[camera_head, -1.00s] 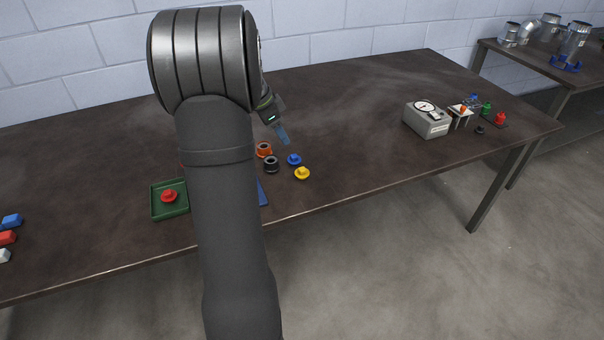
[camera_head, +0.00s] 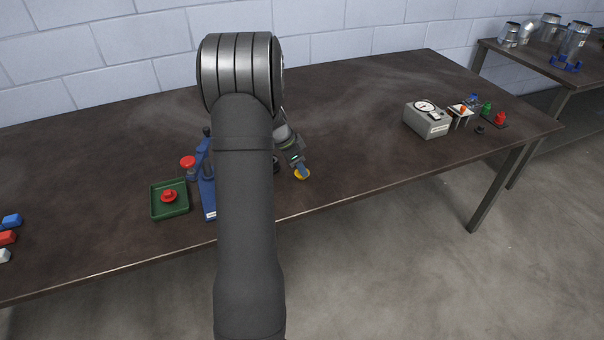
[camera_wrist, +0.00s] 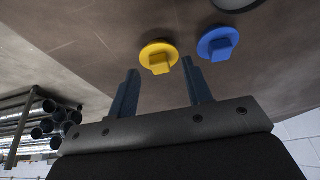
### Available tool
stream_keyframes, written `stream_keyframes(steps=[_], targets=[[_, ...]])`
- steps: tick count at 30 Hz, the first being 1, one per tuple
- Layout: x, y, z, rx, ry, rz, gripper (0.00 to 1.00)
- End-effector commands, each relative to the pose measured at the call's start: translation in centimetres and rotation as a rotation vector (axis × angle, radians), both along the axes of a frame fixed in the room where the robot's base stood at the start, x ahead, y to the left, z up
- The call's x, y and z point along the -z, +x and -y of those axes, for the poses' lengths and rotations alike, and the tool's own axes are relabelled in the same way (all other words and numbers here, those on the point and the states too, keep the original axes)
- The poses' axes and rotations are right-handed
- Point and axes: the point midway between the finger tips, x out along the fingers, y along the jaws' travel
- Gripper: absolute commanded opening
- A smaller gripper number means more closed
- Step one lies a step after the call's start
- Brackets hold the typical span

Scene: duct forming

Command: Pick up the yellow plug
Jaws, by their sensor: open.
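The yellow plug (camera_wrist: 158,57), a round flange with a square knob, sits on the dark table in the wrist view. It lies just ahead of my gripper (camera_wrist: 160,80), roughly between the lines of its two fingers. The fingers are apart with nothing between them. In the head view my gripper (camera_head: 303,170) is over the yellow plug (camera_head: 300,177) and partly covers it. The blue plug (camera_wrist: 217,43) sits beside the yellow one, near the right finger in the wrist view. It is hidden in the head view.
A black ring (camera_head: 276,166) is partly hidden behind my arm. A blue press-like tool (camera_head: 207,185) and a green tray (camera_head: 157,204) holding a red plug (camera_head: 169,196) stand to the left. A grey gauge box (camera_head: 426,123) is far right. The table between is clear.

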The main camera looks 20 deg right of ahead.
Motion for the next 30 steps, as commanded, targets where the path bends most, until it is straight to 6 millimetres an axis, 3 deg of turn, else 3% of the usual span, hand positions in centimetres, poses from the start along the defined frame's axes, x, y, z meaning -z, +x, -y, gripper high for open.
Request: stream_keyframes(steps=[3,8,9,13,24,30], targets=[[1.1,0.0,0.4,-0.001,0.0,0.0,0.45],[1.1,0.0,0.4,-0.001,0.0,0.001,0.45],[1.1,0.0,0.4,-0.001,0.0,0.001,0.43],[1.1,0.0,0.4,-0.001,0.0,0.001,0.2],[0.9,0.1,0.4,-0.001,0.0,0.001,0.2],[-0.6,0.1,0.5,-0.001,-0.002,0.004,0.2]])
